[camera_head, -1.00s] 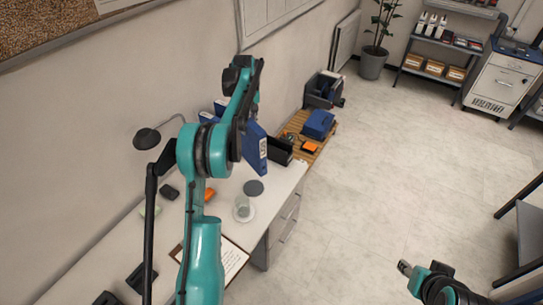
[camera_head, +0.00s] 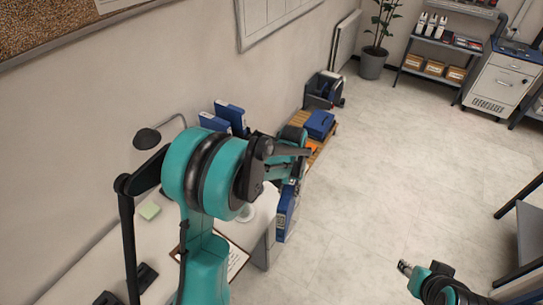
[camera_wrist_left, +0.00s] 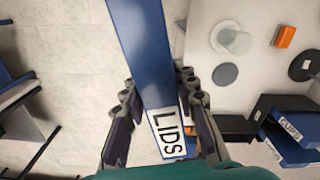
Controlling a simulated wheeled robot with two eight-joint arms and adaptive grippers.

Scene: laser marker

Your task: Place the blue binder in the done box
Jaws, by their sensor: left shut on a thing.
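A blue binder (camera_head: 286,214) with a white label reading LIDS in the left wrist view (camera_wrist_left: 140,50) is in my left gripper (camera_head: 292,182). The fingers (camera_wrist_left: 158,115) are shut on either side of it, near the label. It hangs beside the right edge of the desk, above the floor. A dark grey box (camera_head: 318,101) with blue things in it stands beyond the desk; no label on it can be read. My right gripper (camera_head: 405,267) is low at the right over open floor, small, its jaws unclear.
Other blue binders (camera_head: 230,115) stand on the desk (camera_head: 150,235); one reads CUPS in the left wrist view (camera_wrist_left: 288,130). A blue case (camera_head: 319,123) lies on a slatted wooden surface past the desk. The floor (camera_head: 400,160) to the right is clear.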

